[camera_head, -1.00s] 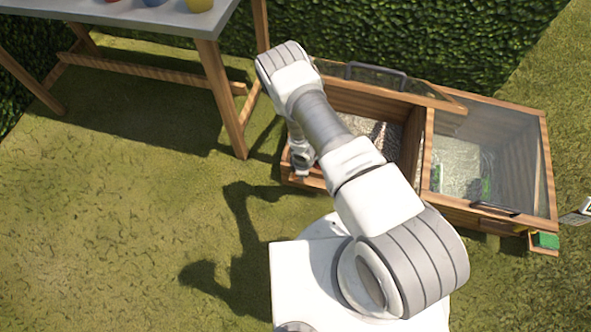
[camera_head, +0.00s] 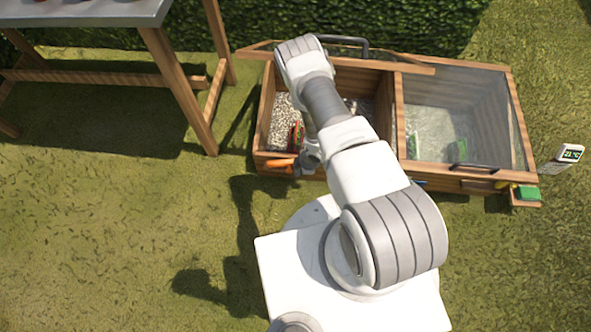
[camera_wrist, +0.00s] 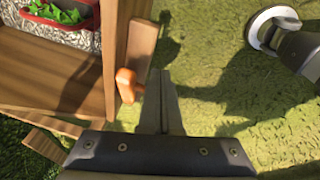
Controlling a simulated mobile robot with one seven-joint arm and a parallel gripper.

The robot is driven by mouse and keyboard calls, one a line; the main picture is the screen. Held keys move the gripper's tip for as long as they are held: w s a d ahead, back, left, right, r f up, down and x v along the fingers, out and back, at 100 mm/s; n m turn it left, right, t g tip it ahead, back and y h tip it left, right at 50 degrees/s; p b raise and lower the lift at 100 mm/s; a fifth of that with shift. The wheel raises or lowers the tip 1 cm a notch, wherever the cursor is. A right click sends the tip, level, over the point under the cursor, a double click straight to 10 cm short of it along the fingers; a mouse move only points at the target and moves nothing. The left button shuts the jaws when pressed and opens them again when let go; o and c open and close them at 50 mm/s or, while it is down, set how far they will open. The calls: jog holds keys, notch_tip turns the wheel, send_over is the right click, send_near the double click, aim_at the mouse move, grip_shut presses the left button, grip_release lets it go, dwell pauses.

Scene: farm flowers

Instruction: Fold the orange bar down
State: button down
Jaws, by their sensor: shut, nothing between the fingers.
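The orange bar (camera_head: 279,163) is on the front wall of the left compartment of the wooden box, near its left corner. In the wrist view the orange bar (camera_wrist: 127,85) sits against a wooden block on the box's outer face. My gripper (camera_wrist: 162,76) is shut and empty, just beside the orange bar, over the grass; I cannot tell if they touch. In the head view my gripper (camera_head: 309,162) is at the box front, right of the bar and partly hidden by my arm.
The wooden box (camera_head: 399,118) has an open left compartment with gravel and a red planter (camera_wrist: 62,35) of green plants. Its right compartment has a closed clear lid (camera_head: 455,90). A grey-topped table (camera_head: 90,12) stands left. Grass in front is free.

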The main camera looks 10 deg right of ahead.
jog(key=shift+s+d+f+b, duration=0.1)
jog(key=shift+d+f+b, duration=0.15)
jog(key=shift+f, duration=0.25)
jog(key=shift+s+d+f+b, duration=0.1)
jog(key=shift+f+b, duration=0.1)
jog(key=shift+f, duration=0.3)
jog(key=shift+w+a, duration=0.1)
dwell(0.6)
jog(key=shift+w+a+f+b, duration=0.15)
jog(key=shift+w+a+b, duration=0.15)
jog(key=shift+a, duration=0.35)
